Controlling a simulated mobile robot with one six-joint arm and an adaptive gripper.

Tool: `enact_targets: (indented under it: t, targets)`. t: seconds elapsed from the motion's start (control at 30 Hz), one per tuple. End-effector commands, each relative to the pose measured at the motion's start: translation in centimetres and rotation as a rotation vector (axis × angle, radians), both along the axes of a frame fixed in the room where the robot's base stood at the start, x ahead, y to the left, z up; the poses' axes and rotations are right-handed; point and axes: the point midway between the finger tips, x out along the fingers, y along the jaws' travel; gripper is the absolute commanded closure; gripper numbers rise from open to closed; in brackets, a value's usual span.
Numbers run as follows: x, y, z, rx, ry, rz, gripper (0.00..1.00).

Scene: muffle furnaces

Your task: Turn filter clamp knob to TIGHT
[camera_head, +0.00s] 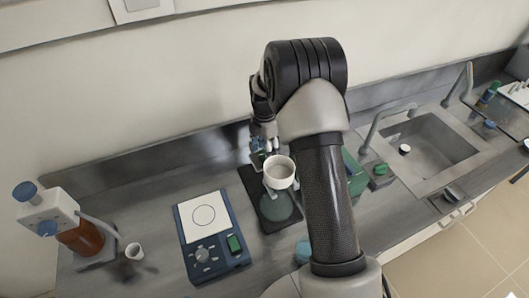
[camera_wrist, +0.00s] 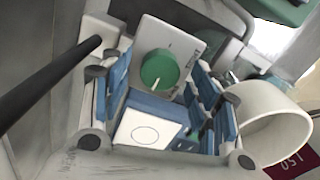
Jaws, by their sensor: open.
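The green round knob (camera_wrist: 160,69) sits on a light plate (camera_wrist: 183,38) in the wrist view. A pale mark on the knob points toward the bottom of the picture. Small lettering beside it is too small to read. My gripper (camera_wrist: 160,88) is open, with blue-padded fingers on either side of the knob in the picture; I cannot tell whether they touch it. In the head view my gripper (camera_head: 262,138) is behind a white funnel cup (camera_head: 280,171), partly hidden by my arm. The cup also shows right of my gripper in the wrist view (camera_wrist: 262,112).
A flask (camera_head: 275,207) stands on a dark mat (camera_head: 256,184) below the cup. A blue stirrer (camera_head: 203,254) with a white top is left of it. A bottle-topped dispenser (camera_head: 48,212) stands far left. A sink (camera_head: 436,148) is at right.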

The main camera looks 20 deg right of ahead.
Motion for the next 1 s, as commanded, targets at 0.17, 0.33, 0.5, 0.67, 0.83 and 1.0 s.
enact_targets:
  t: [0.17, 0.33, 0.5, 0.67, 0.83, 1.0]
  targets:
    - [0.01, -0.01, -0.9, 0.0, -0.001, 0.0, 0.44]
    - [0.01, -0.01, -0.92, 0.0, -0.001, 0.0, 0.44]
    - [0.01, -0.01, -0.9, 0.0, -0.001, 0.0, 0.51]
    - [0.02, -0.01, -0.89, 0.0, -0.001, 0.0, 0.61]
    - [0.02, -0.01, -0.88, 0.0, -0.001, 0.0, 0.73]
    - [0.02, -0.01, -0.87, 0.0, -0.001, 0.0, 0.84]
